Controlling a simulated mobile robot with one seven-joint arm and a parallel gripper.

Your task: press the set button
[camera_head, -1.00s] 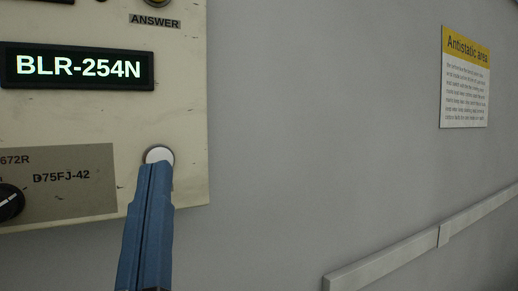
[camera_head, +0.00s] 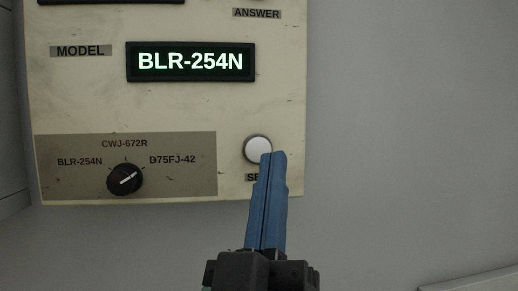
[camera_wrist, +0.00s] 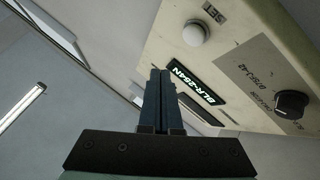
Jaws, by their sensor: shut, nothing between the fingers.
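The white round set button (camera_head: 257,149) is at the lower right of the beige panel (camera_head: 90,110), above a label partly hidden by my gripper. My gripper (camera_head: 273,155) is shut and empty, its blue fingers pointing up. In the head view the tips overlap the button's lower right edge; whether they touch it cannot be told there. In the wrist view the button (camera_wrist: 196,33) stands clear of the fingertips (camera_wrist: 160,72), up and to the right of them, with a visible gap in the picture.
A dark rotary knob (camera_head: 125,180) sits left of the button on a grey plate, its pointer toward D75FJ-42. A lit display (camera_head: 190,62) above reads BLR-254N. An ANSWER label (camera_head: 257,13) is at the top. Bare grey wall lies to the right.

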